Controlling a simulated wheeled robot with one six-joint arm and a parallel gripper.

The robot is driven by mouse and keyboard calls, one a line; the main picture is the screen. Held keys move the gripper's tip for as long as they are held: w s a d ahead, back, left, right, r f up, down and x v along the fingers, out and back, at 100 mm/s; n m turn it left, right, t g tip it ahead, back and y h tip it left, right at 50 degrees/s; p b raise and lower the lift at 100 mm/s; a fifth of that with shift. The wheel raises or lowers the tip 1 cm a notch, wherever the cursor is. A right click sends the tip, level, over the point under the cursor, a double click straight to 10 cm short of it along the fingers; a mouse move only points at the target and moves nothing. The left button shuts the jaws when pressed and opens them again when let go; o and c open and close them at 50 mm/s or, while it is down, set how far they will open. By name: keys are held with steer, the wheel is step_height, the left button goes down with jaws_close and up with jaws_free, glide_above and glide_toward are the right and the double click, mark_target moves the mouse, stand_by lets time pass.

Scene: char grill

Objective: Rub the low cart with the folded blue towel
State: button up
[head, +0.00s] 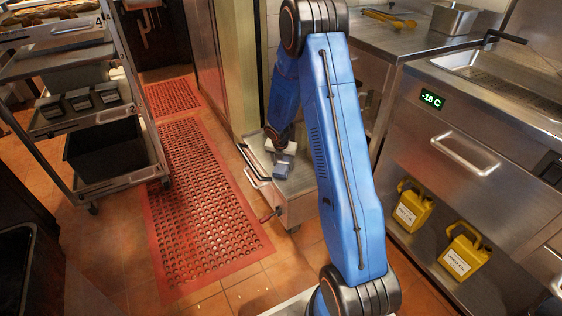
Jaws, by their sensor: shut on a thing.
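The low cart (304,184) stands on the tiled floor in the middle of the head view, behind and left of my blue arm. It has a flat metal top and a handle at its left side. My gripper (281,158) points down over the cart's left part and is shut on the folded blue towel (281,171). The towel is a small grey-blue block below the gripper, at the cart's top. Whether it presses on the surface is too small to tell. My arm hides the right part of the cart.
A red perforated mat (205,205) lies left of the cart. A tall shelf trolley (105,185) stands further left. A steel counter unit (455,125) with yellow jugs (465,251) on its lower shelf is at the right. Tongs (388,18) lie on the back counter.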

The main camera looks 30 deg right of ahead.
mark_target(287, 169)
steer(key=shift+s+r, duration=0.1)
steer(key=shift+s, duration=1.8)
steer(key=shift+r, duration=3)
steer(key=shift+r, duration=0.1)
steer(key=shift+r, duration=1.4)
